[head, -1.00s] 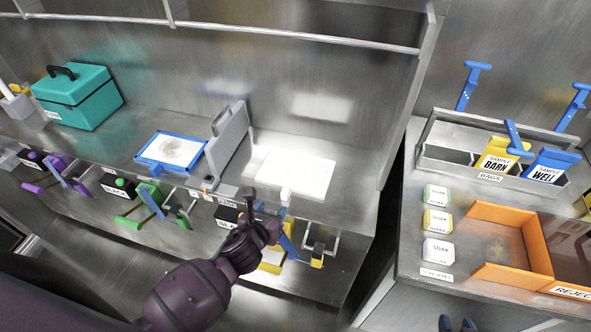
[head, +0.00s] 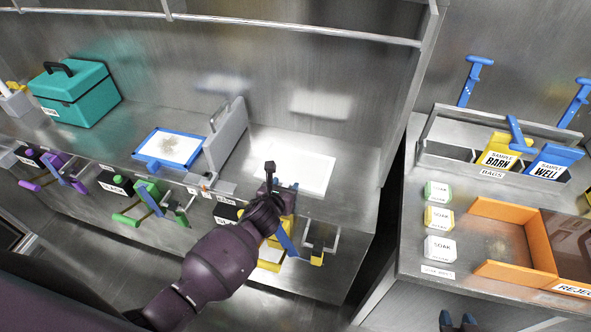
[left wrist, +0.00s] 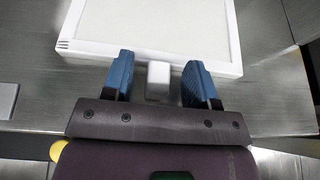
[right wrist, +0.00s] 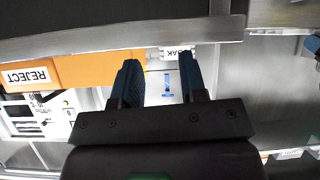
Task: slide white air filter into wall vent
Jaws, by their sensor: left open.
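The white air filter, a flat white panel (head: 312,172), lies on the steel counter near its front edge. In the left wrist view the filter (left wrist: 150,50) has a raised frame and a small white tab (left wrist: 158,80) on its near side. My left gripper (head: 281,187) is over the filter's near side. In the left wrist view its blue fingers (left wrist: 158,82) are open, one on each side of the tab; I cannot tell whether they touch it. My right gripper (right wrist: 159,80) shows only in its own wrist view, open and empty. I cannot make out the wall vent.
A teal case (head: 75,95) is further left. The right-hand counter holds an orange reject bin (head: 540,245) and soak boxes (head: 438,218). A gap separates the counters.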

